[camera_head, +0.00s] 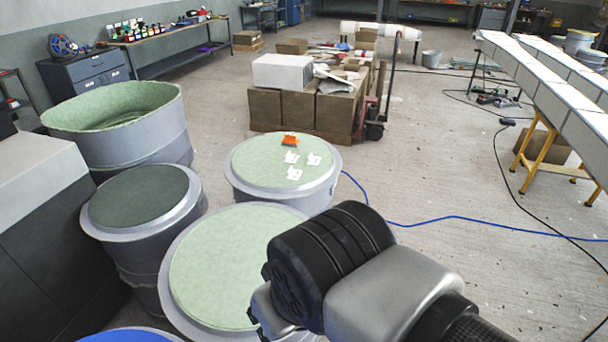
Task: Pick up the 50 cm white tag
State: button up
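Several small white tags lie on the pale green top of a grey round mould (244,163) in the middle of the view. One white tag (291,157) is at the left, another white tag (314,159) is at the right, and a third white tag (294,174) is nearer to me. Any print on them is too small to read, so I cannot tell which is the 50 cm one. An orange piece (290,141) lies just behind them. My arm reaches in from the lower right, nearer to me than the tags and apart from them. My gripper's fingers do not show.
A larger green-topped mould (215,262), a dark-topped mould (140,196) and an open green-lined tub (118,120) stand close by. A loaded pallet of brown boxes (335,108) is behind. A blue hose (470,220) crosses the floor at right, which is mostly open.

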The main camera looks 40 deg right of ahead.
aim_at(293, 174)
jog(key=z, duration=0.95)
jog(key=l+z, duration=0.25)
jog(key=i+l+z, duration=0.25)
jog(key=i+l+u, duration=0.1)
jog(key=i+l, duration=0.55)
jog(key=i, duration=0.15)
jog(key=i+l+u, duration=0.1)
jog(key=i+l, duration=0.6)
jog(key=i+j+u, duration=0.2)
jog(key=i+u, duration=0.25)
jog(key=i+j+u, duration=0.15)
jog(key=u, duration=0.35)
jog(key=i+u, duration=0.45)
jog(key=i+l+u, duration=0.25)
jog(key=u, duration=0.2)
jog(key=i, duration=0.05)
